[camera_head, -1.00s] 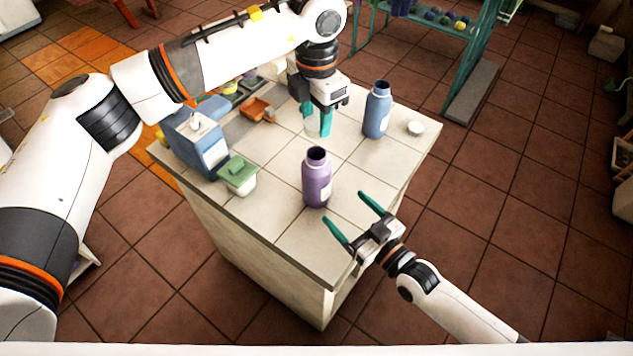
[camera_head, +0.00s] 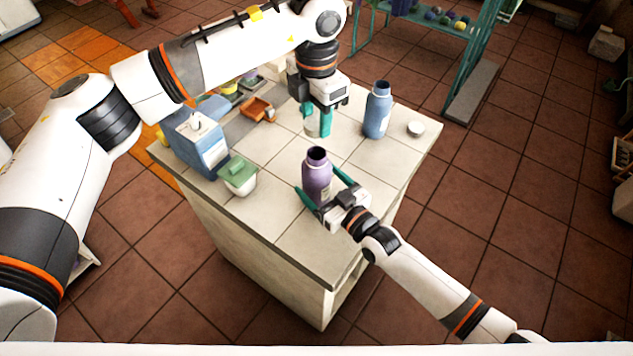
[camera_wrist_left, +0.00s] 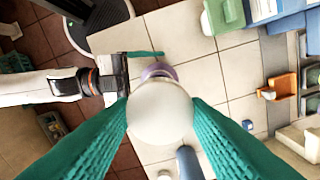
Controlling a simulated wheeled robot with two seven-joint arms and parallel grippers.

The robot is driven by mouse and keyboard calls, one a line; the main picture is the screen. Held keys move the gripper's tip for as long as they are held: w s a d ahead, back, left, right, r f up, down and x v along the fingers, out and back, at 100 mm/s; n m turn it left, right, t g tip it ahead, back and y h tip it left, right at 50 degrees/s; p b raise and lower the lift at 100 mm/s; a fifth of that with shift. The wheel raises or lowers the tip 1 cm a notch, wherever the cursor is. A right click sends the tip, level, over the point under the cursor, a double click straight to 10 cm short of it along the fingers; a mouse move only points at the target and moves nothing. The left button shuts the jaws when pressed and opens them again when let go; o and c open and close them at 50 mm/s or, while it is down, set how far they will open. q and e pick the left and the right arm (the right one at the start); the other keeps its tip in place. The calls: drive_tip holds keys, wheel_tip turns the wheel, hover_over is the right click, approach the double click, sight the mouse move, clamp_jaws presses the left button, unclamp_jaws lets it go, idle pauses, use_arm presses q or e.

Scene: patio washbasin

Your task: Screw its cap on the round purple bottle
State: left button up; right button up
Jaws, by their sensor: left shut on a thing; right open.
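The round purple bottle (camera_head: 316,178) stands upright and uncapped near the front of the tiled counter, its dark mouth open. My right gripper (camera_head: 324,187) is open, with one finger on each side of the bottle's body; I cannot tell whether they touch it. My left gripper (camera_head: 318,128) is shut on a round white cap, above the counter behind the bottle. In the left wrist view the cap (camera_wrist_left: 160,112) sits between the teal fingers and hides part of the purple bottle (camera_wrist_left: 158,70).
A blue bottle (camera_head: 377,110) and another white cap (camera_head: 416,128) stand at the counter's right. A blue-and-white dispenser (camera_head: 200,145), a green-lidded pot (camera_head: 240,177) and an orange object (camera_head: 258,109) are at the left. The counter's front corner is clear.

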sight(317, 136)
drive_tip(key=shift+x, duration=1.1)
drive_tip(key=shift+c, duration=0.6)
drive_tip(key=c, duration=1.4)
use_arm(q)
drive_tip(key=shift+f, duration=2.45)
use_arm(e)
drive_tip(key=shift+o, duration=0.2)
use_arm(q)
drive_tip(key=shift+f, duration=0.9)
drive_tip(key=shift+f, duration=0.55)
